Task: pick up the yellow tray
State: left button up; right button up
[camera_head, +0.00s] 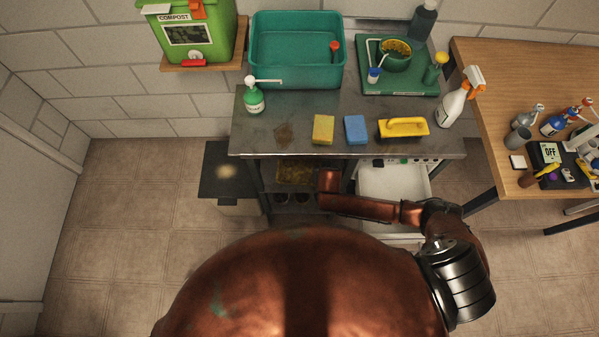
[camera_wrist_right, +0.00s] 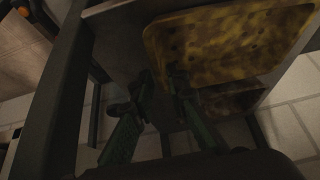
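A mottled yellow tray (camera_wrist_right: 230,45) with dark spots fills the upper right of the right wrist view. In the head view a yellowish tray surface (camera_head: 295,174) shows on the shelf under the metal bench, partly hidden by the bench edge. My right gripper (camera_wrist_right: 162,82) is open, its green fingers apart with nothing visible between them. Its fingertips are just left of and below the tray's near edge; I cannot tell whether they touch. In the head view my right arm reaches to the bench front, and its fingers cannot be made out. My left gripper is not in view.
The metal bench (camera_head: 300,106) holds a teal basin (camera_head: 297,84), sponges, a yellow-handled brush (camera_head: 403,128) and bottles. A dark bench leg (camera_wrist_right: 55,100) stands left of my gripper. A wooden table (camera_head: 490,75) is at right.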

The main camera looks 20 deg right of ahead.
jog(key=b+x, duration=0.1)
jog(key=x, duration=0.3)
jog(key=shift+w+d+f+b, duration=0.1)
jog(key=shift+w+f+b, duration=0.2)
jog(key=shift+b, duration=0.1)
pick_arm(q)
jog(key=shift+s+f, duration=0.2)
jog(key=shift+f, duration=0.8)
pick_arm(e)
grip_shut()
jog(key=shift+s+r, duration=0.1)
